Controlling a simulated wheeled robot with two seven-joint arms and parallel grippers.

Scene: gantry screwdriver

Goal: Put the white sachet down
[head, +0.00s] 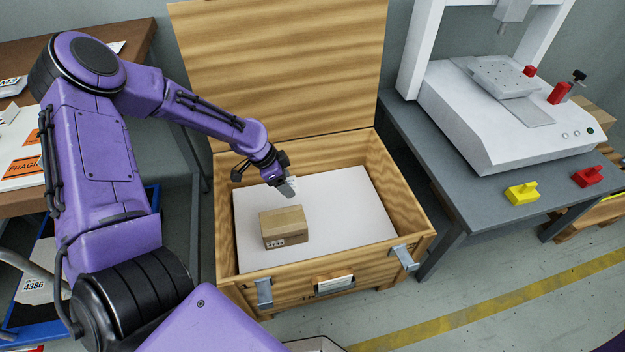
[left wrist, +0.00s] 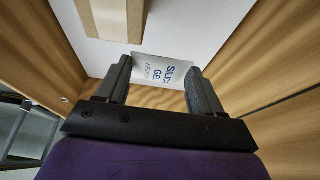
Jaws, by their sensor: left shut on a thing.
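My left gripper (head: 280,184) reaches into the open wooden crate (head: 404,200) from the back left. The sachet hangs between the fingertips and seems to be above the white crate floor (head: 345,205). In the head view only a small pale part of it shows by the fingers. A cardboard box (head: 284,227) sits on the white floor, in front of the gripper. My right gripper is not in view.
The crate's lid (head: 285,70) stands open at the back. Metal latches (head: 264,293) are on its front wall. Right is a grey table (head: 400,125) with a white gantry machine (head: 500,110) and yellow (head: 522,194) and red (head: 587,177) blocks. The crate floor right of the box is clear.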

